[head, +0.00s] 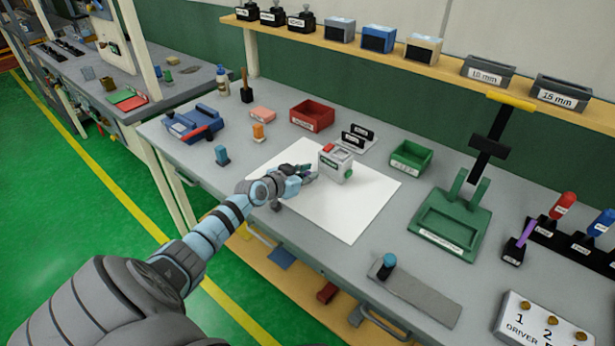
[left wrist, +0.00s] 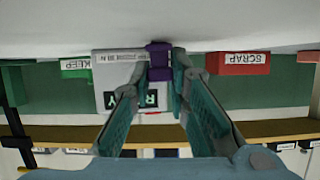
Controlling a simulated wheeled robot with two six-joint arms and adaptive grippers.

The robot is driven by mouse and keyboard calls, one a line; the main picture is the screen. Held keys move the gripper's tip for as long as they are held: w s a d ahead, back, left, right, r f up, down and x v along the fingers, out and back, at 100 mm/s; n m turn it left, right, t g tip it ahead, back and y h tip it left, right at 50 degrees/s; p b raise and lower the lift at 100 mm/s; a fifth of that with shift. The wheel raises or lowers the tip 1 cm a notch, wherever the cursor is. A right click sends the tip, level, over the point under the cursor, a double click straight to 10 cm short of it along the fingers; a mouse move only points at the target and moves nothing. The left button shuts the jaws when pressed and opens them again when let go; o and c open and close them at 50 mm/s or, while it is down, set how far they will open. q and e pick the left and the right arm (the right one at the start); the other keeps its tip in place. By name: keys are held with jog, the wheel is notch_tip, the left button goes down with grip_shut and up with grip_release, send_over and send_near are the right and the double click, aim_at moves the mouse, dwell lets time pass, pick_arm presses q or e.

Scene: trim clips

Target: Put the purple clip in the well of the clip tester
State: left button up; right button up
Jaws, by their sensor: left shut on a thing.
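The purple clip (left wrist: 158,62) is between the fingertips of my left gripper (head: 304,172), which is shut on it. In the head view the clip is mostly hidden by the fingers. My left gripper is just left of the tester. In the left wrist view the tester (left wrist: 112,82) is behind the clip, and the clip and fingers cover part of its label. I cannot tell whether the clip touches it. The well is not clear to see. My right gripper is out of view.
The white sheet (head: 352,218) is clear in front of the tester. A red SCRAP bin (head: 311,115) stands behind it, with a small black rack (head: 358,138) nearby. A green KEEP bin (head: 410,158) and a green press (head: 449,223) stand to the right. A blue device (head: 194,122) is at left.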

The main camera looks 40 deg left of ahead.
pick_arm(q)
jog(key=shift+f, duration=0.15)
jog(key=o, duration=0.7)
jog(key=shift+o, duration=0.2)
